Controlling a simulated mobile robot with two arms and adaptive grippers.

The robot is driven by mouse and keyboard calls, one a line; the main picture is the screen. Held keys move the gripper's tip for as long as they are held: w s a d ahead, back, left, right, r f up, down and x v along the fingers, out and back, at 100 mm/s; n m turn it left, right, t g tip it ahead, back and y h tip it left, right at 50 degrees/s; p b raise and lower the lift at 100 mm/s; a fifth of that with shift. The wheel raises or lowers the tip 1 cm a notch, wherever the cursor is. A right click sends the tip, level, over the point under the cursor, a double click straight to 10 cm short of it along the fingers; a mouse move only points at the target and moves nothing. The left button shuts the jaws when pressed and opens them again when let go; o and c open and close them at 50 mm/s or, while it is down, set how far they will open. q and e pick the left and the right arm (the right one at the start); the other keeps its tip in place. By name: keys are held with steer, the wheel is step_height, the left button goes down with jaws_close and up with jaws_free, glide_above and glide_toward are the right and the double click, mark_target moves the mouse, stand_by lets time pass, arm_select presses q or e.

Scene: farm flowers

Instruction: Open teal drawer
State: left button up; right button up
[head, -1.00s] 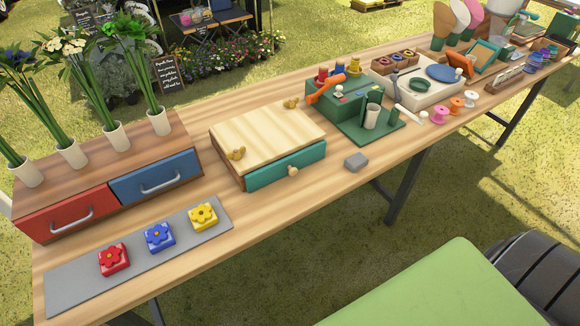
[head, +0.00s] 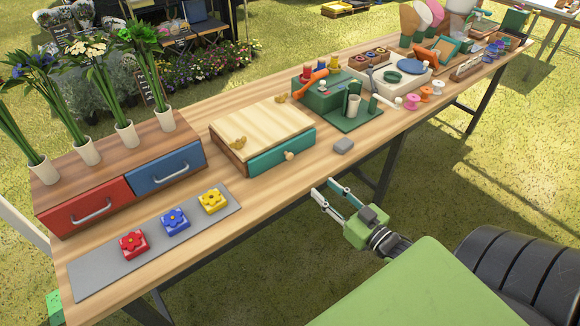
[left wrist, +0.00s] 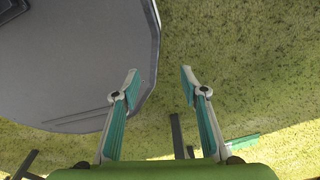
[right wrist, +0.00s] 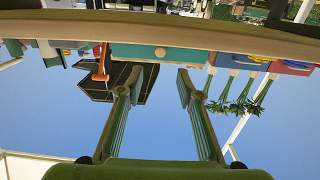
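The teal drawer (head: 281,153) is shut in a small wooden box (head: 262,127) with a pale top, in the middle of the table. Its round wooden knob (head: 289,156) faces the table's front edge. My right gripper (head: 323,190) is open and empty, off the front edge and in front of the drawer. In the right wrist view, which looks upside down, the drawer (right wrist: 185,56) and its knob (right wrist: 160,52) show beyond the open fingers. My left gripper (left wrist: 158,75) is open and empty over grass in the left wrist view.
A grey mat (head: 105,272) with red, blue and yellow flower blocks lies left. A red drawer (head: 87,207) and a blue drawer (head: 165,168) stand behind it. A green stand (head: 352,118) is to the right.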

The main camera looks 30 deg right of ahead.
steer(key=r, duration=0.1)
glide_toward(291, 157)
steer(key=w, duration=0.6)
steer(key=shift+w+a+p, duration=0.15)
steer(key=shift+w+p, duration=0.1)
steer(key=shift+p, duration=0.05)
steer(key=shift+w+a+f, duration=0.1)
steer(key=shift+w, duration=0.75)
arm_select(q)
steer(key=shift+w+d+r, duration=0.25)
steer(key=shift+d+r, duration=0.15)
steer(key=shift+d, duration=0.05)
arm_select(e)
steer(key=shift+s, duration=0.1)
jaws_close()
